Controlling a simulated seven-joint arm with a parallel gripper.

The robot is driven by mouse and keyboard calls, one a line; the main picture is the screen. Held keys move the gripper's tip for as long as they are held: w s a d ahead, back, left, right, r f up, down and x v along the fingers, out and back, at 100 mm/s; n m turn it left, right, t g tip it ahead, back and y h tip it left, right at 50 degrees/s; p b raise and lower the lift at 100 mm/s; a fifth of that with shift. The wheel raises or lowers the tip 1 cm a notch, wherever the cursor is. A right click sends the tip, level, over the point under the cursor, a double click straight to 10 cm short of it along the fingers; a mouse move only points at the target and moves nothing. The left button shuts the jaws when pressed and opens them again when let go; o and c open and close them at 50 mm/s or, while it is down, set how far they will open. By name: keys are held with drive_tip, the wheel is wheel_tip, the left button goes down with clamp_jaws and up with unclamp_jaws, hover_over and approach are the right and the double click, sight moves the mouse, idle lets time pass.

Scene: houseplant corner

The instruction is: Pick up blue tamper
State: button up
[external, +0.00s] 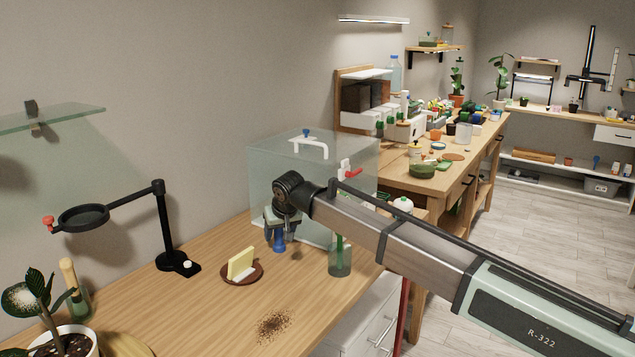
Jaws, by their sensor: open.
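A small blue object (279,244), which looks like the blue tamper, stands upright on the wooden table in front of the clear box. My gripper (281,229) points down directly over it, with the open fingers around or just above its top. I cannot tell whether the fingers touch it. The upper part of the blue object is partly hidden by the gripper.
The clear box (262,160) with a white handle stands close behind my gripper. A green-tinted glass jar (340,263) is to the right. A brown saucer (229,279) with a yellow sponge-like piece is to the left. Spilled soil (274,325) lies in front.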

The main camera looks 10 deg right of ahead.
drive_tip(key=shift+x, duration=1.05)
drive_tip(key=c, duration=1.1)
